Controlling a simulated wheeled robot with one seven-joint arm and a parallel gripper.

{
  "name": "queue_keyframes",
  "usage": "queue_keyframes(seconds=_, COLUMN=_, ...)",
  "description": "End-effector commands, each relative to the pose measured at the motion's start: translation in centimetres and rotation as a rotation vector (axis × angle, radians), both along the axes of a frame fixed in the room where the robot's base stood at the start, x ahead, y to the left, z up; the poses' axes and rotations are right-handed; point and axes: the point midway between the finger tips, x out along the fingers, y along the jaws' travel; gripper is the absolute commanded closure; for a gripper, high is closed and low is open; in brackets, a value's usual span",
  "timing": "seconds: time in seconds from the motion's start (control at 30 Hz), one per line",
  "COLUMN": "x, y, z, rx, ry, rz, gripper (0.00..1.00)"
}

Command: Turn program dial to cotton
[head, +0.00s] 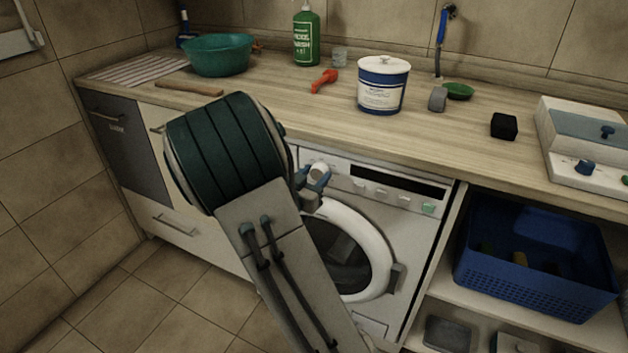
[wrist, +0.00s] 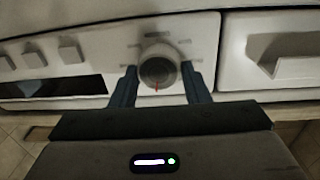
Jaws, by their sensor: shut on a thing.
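The program dial (wrist: 157,66) is a round knob with a grey face on the washing machine's white front panel. Its red pointer mark is toward the bottom of the wrist picture. Small label marks lie around it, too small to read. In the head view the dial (head: 318,168) shows at the panel's left end, partly behind my fingers. My gripper (wrist: 159,74) has one blue finger on each side of the dial and is shut on it. It also shows in the head view (head: 318,179), in front of the panel. The washing machine (head: 410,225) stands under the counter, its round door closed.
Buttons (head: 381,193) and a dark display (head: 400,180) sit right of the dial. Above is the wooden counter (head: 300,110) with a green bowl (head: 218,55), green bottle (head: 306,38) and white-blue tub (head: 382,88). A blue basket (head: 535,270) is on the right shelf.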

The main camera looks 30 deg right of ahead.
Motion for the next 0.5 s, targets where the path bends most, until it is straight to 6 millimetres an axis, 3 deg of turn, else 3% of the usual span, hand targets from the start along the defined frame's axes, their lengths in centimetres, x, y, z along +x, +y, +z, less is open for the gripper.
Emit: queue_keyframes(seconds=0.5, x=-0.18, y=-0.14, z=-0.27, rx=0.253, ry=-0.326, rz=-0.001, gripper=0.81)
